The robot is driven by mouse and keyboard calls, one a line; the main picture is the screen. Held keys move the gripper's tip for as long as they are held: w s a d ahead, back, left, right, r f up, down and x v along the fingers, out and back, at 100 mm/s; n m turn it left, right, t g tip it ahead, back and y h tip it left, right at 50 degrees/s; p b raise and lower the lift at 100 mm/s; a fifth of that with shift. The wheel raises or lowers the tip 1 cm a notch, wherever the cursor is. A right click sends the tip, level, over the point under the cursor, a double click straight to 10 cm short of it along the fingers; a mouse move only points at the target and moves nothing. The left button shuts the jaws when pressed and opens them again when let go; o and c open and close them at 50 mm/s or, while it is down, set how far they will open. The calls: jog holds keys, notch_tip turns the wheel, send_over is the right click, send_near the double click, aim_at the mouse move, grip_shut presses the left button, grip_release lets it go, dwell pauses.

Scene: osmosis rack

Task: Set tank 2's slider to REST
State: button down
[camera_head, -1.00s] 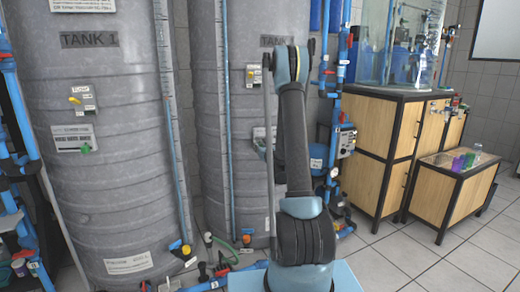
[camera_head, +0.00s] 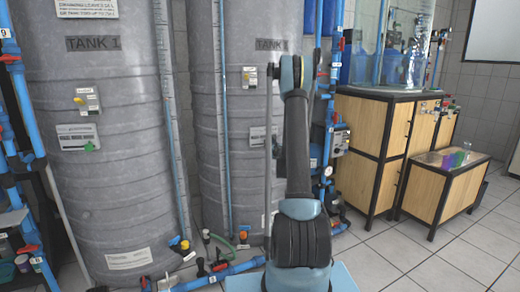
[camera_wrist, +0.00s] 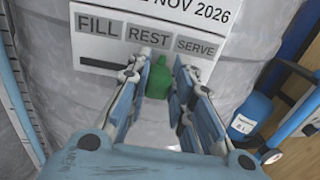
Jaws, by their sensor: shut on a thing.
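In the wrist view, the panel (camera_wrist: 105,48) reads FILL, REST and SERVE from left to right above a dark slot. A green slider knob (camera_wrist: 159,80) stands below REST, slightly toward SERVE; its exact place in the slot is hard to tell. My gripper (camera_wrist: 161,68) is shut on the knob, a finger on each side. My arm hides the gripper in the head view.
The tank marked TANK 1 (camera_head: 120,190) stands at left, with its own slider panel (camera_head: 77,137) and green knob. Blue pipes and valves run along the floor. Wooden cabinets (camera_head: 368,135) stand at right. A blue container (camera_wrist: 250,115) is right of the gripper. Tiled floor is clear at front right.

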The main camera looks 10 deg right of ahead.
jog(key=shift+a, duration=0.9)
jog(key=c, duration=1.4)
grip_release()
jog(key=shift+s, duration=0.15)
jog(key=s+d, duration=0.1)
jog(key=s, duration=0.6)
jog(key=shift+s+d, duration=0.1)
